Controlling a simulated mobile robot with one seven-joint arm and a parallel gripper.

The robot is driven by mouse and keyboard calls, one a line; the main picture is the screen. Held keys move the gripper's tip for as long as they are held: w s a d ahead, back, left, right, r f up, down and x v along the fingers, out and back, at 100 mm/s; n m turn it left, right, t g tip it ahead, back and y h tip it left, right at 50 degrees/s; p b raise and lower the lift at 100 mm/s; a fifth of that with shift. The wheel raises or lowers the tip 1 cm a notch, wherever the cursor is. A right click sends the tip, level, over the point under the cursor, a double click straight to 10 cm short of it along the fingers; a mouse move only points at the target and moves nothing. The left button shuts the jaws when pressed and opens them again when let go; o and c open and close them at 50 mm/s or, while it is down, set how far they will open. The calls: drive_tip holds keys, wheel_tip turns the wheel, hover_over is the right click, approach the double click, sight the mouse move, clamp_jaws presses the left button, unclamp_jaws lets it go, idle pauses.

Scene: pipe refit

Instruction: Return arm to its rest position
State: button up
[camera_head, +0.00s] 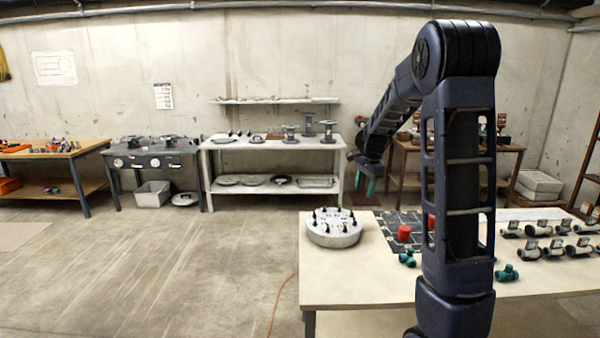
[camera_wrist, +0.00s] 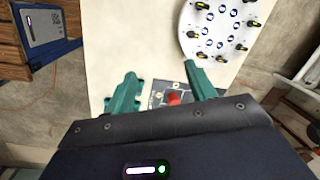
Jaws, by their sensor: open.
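My arm rises at the right of the head view and bends over towards the table. My gripper (camera_head: 367,176) hangs above the far side of the near table (camera_head: 350,268), with its green fingers pointing down. In the wrist view my gripper (camera_wrist: 164,95) has its two green fingers wide apart, with nothing between them. Beyond the fingers a red cylinder (camera_wrist: 173,98) shows on a dark board, well below and apart from them.
A round pale holder (camera_head: 334,228) with several black pegs stands at the table's left. A red cylinder (camera_head: 404,233), green fittings (camera_head: 507,273) and several pipe pieces (camera_head: 541,250) lie to the right. Workbenches line the back wall. The floor at left is clear.

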drive_tip(key=s+d+r+n+t, duration=0.15)
drive_tip(key=s+r+n, duration=0.35)
drive_tip(key=s, duration=0.6)
drive_tip(key=s+d+r+n+t+h, duration=0.1)
drive_tip(key=s+n, duration=0.6)
drive_tip(key=s, duration=1.7)
drive_tip(key=shift+s+d+r+n+t, duration=0.4)
drive_tip(key=shift+d+r+t, duration=0.2)
drive_tip(key=shift+r, duration=0.3)
